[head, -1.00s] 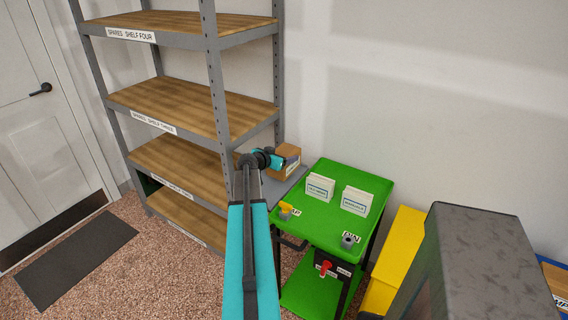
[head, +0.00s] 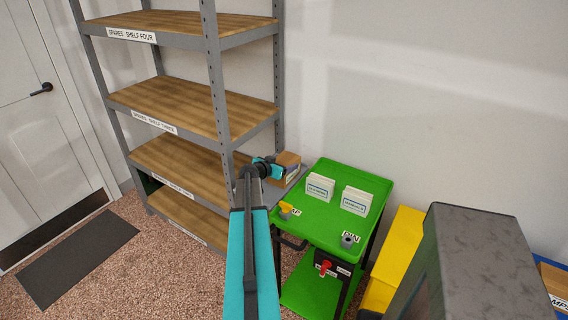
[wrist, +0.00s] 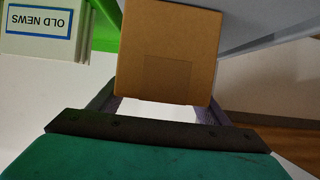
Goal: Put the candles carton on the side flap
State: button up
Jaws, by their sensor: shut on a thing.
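The candles carton is a brown cardboard box (head: 289,158), with a pale label low on its side that is too small to read. My gripper (head: 272,168) is shut on it. In the wrist view the carton (wrist: 168,50) sits between the two fingers of my gripper (wrist: 160,104). The side flap (head: 290,188) is a grey plate at the left side of the green trolley, beneath the carton. It also shows in the wrist view as a grey surface (wrist: 255,22). I cannot tell whether the carton touches the flap.
The green trolley top (head: 328,217) carries two white file boxes, one labelled OLD NEWS (wrist: 40,28). A yellow item (head: 286,208) and a grey item (head: 349,240) are at its front corners. A steel shelf unit (head: 216,100) stands close on the left.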

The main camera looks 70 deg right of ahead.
jog(key=shift+f, duration=0.1)
dwell(0.3)
jog(key=o, duration=1.3)
jog(key=shift+o, duration=0.2)
jog(key=shift+a, duration=0.1)
jog(key=b+v, duration=0.3)
jog(key=v, duration=0.9)
